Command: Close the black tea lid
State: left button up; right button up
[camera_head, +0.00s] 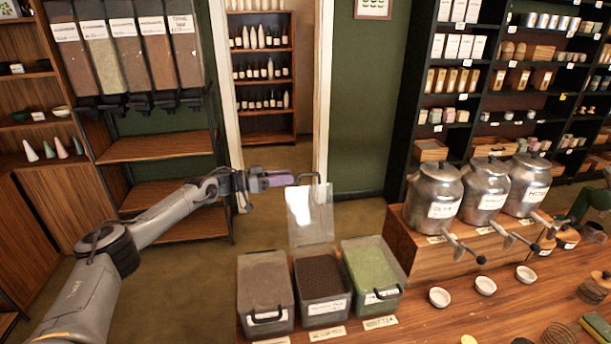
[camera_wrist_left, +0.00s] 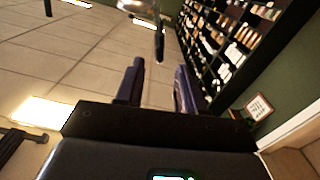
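The middle bin (camera_head: 323,305) holds dark leaves, and its label is too small to read. Its clear lid (camera_head: 311,222) stands raised, roughly upright, at the bin's back edge. The lid's dark handle (camera_head: 317,177) is at the top. My left gripper (camera_head: 283,179) is just left of the lid's upper part, close to the handle; I cannot tell whether they touch. In the left wrist view its two fingers (camera_wrist_left: 158,88) are apart with nothing between them. My right gripper is not in view.
A brown-filled bin (camera_head: 265,285) stands left of the middle bin and a green-filled bin (camera_head: 371,270) right of it, both with front handles. Metal urns (camera_head: 434,193) and small white bowls (camera_head: 439,297) are to the right.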

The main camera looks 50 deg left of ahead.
aim_at(305, 175)
pick_arm(q)
jog(key=shift+p+x, duration=0.65)
jog(key=shift+x, duration=2.9)
jog(key=shift+c, duration=0.5)
grip_shut()
